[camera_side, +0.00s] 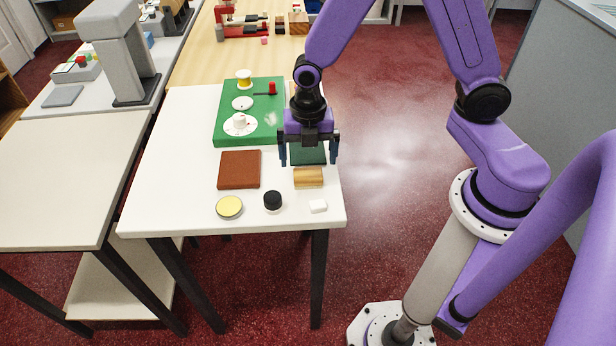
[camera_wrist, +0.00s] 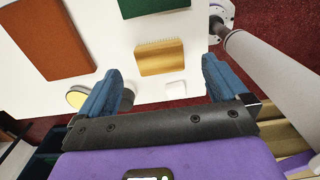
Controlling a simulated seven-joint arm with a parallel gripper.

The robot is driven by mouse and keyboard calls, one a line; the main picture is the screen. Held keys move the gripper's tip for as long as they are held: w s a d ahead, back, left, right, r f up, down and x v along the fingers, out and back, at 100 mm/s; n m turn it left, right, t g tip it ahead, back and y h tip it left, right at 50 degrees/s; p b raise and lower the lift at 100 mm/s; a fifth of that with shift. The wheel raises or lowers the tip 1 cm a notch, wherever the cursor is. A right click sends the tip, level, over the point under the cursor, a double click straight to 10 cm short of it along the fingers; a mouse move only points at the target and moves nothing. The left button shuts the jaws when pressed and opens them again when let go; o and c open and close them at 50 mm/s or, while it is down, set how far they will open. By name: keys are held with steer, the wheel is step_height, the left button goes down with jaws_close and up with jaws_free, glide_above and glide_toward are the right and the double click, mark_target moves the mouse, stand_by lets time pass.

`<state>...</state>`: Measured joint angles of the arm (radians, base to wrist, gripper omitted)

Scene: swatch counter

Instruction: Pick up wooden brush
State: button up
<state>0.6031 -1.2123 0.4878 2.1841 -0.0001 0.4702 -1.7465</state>
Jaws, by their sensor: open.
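The wooden brush (camera_side: 308,178) is a small tan block lying on the white table near its right edge. In the wrist view the brush (camera_wrist: 160,57) shows a finely toothed upper edge and lies ahead of the fingers, between their lines. My gripper (camera_side: 308,162) points down above the table, just behind the brush and over a dark green square. In the wrist view my gripper (camera_wrist: 161,78) has its two blue fingers wide apart with nothing between them. The brush is apart from both fingers.
Near the brush are a reddish-brown square (camera_side: 239,169), the dark green square (camera_side: 309,155), a black cylinder (camera_side: 272,201), a white block (camera_side: 318,206) and a yellow-topped round tin (camera_side: 229,207). A green board (camera_side: 223,128) with fittings lies behind. The table's front left is clear.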

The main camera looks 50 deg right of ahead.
mark_target(308, 173)
steer(key=shift+s+a+f, duration=0.1)
steer(key=shift+f, duration=1.3)
steer(key=shift+s+a+f, duration=0.1)
steer(key=shift+f, duration=1.3)
steer(key=c, duration=1.1)
steer(key=shift+c, duration=0.2)
